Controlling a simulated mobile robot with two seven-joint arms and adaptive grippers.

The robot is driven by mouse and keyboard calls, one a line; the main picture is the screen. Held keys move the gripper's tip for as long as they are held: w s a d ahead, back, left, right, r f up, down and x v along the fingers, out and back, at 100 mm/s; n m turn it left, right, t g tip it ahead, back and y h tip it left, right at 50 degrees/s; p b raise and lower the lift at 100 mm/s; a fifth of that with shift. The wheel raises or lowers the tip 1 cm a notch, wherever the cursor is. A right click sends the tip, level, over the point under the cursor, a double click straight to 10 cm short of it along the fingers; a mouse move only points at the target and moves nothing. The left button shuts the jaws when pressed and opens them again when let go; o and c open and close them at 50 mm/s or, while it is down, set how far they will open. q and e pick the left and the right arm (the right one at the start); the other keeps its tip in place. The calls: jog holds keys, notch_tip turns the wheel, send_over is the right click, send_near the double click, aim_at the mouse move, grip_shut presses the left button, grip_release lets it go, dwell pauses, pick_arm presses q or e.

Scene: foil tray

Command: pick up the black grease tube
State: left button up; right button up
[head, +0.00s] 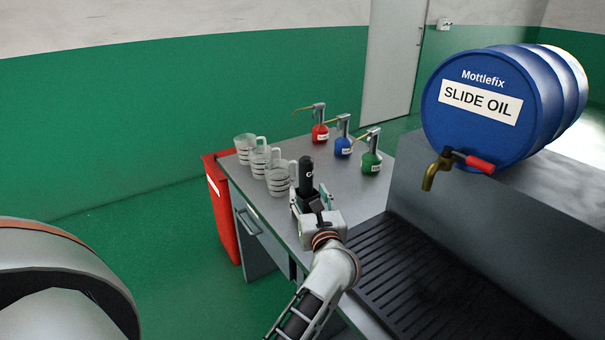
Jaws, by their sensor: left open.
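The black grease tube (306,170) stands upright on the grey workbench (247,184), with a little white lettering on its side. My left gripper (311,198) is open at the near side of the tube, at its lower end. The gripper hides the tube's base. I cannot tell whether the fingers touch the tube or how far they reach around it. My right gripper is not in view.
Several clear measuring jugs (279,181) stand just left of the tube. Red (320,132), blue (343,146) and green (371,161) oil cans stand behind it to the right. A blue oil drum (470,115) with a brass tap (437,168) lies at right, above a slotted drip grate (420,275). A red bin (222,215) is at the bench's left.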

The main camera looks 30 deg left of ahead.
aim_at(308, 181)
pick_arm(q)
jog(key=shift+x, duration=1.7)
jog(key=x, duration=0.5)
jog(key=shift+w+d, duration=0.25)
jog(key=shift+w, duration=0.1)
jog(key=shift+f, duration=0.1)
grip_shut()
